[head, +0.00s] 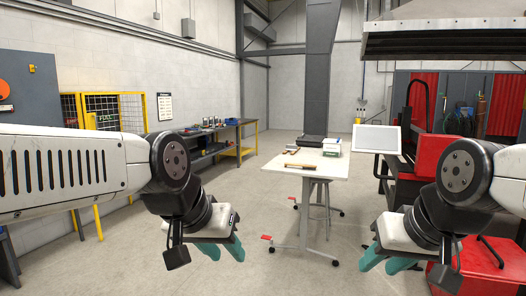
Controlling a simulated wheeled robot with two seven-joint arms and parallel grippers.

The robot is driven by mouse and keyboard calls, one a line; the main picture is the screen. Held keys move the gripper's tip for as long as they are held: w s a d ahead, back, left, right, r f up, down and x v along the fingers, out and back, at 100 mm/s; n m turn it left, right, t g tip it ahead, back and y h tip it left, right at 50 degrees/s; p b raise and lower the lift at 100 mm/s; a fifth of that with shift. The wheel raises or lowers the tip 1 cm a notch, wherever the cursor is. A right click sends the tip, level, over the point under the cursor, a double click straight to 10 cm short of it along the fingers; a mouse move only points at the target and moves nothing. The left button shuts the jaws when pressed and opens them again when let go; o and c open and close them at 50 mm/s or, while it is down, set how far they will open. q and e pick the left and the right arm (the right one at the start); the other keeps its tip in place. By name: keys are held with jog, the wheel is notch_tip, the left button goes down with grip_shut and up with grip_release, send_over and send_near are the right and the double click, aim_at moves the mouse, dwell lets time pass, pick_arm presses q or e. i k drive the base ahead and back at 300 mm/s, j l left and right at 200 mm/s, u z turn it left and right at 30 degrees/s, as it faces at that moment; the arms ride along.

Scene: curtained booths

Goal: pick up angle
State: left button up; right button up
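My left gripper (222,249) hangs at lower centre-left with its teal fingers pointing down and apart, and nothing shows between them. My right gripper (385,260) hangs at lower right, its teal fingers also apart and empty. Both are in front of a white table (312,177) and well short of it. A small tan and dark item (299,166) lies at the table's near left edge. It is too small to tell whether it is the angle. No other thing can clearly be made out as the angle.
A black case (311,140) and a white-green box (332,146) stand towards the table's back. A stool (318,181) is under the table. A workbench (212,140) with tools lines the left wall. Red equipment (432,154) stands right. Floor between is clear.

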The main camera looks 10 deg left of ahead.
aim_at(288, 147)
jog(key=i+j+u, duration=0.4)
jog(key=i+u, duration=0.2)
jog(key=i, duration=0.25)
jog(key=i+u, duration=0.4)
jog(key=i, duration=2.1)
jog(key=i+z, duration=0.15)
jog(key=i, duration=0.4)
jog(key=i+z, duration=0.1)
jog(key=i, duration=0.45)
jog(key=i+j+z, duration=0.15)
jog(key=i, duration=0.35)
jog(key=i+j+z, duration=0.1)
jog(key=i, duration=0.45)
jog(key=i+j+z, duration=0.15)
jog(key=i, duration=0.4)
jog(key=i+l+z, duration=0.15)
jog(key=i+z, duration=0.45)
jog(key=z, duration=0.2)
jog(key=i+z, duration=0.4)
jog(key=i+j+z, duration=0.15)
jog(key=z, duration=0.3)
jog(key=i+l+z, duration=0.1)
jog(key=i+z, duration=0.3)
jog(key=i, duration=0.25)
